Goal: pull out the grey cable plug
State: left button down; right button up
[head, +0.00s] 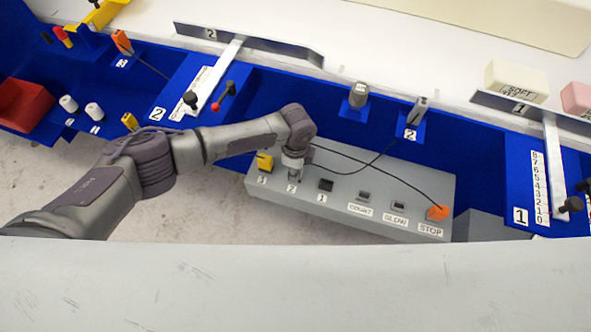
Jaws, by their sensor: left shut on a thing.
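The grey control box (350,224) has a row of labelled sockets along its top. My left gripper (293,172) is at the socket labelled 2, pointing down, and is shut on a grey plug (295,177). The gripper hides much of this plug, so I cannot tell how deep it sits in the socket. A black cable (362,173) runs from near the gripper up to another grey plug (418,110) standing in the blue holder labelled 2. My right gripper is not in view.
A yellow plug (265,160) is close left of my gripper, at socket 3. Socket 1 (326,185) is empty. An orange plug (437,212) sits at STOP, with a black cable arching across the box. White and pink foam blocks (516,80) are at the upper right.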

pick_arm(q)
jog(key=shift+r, duration=0.1)
jog(key=shift+r+p, duration=2.95)
jog(key=shift+d, duration=0.1)
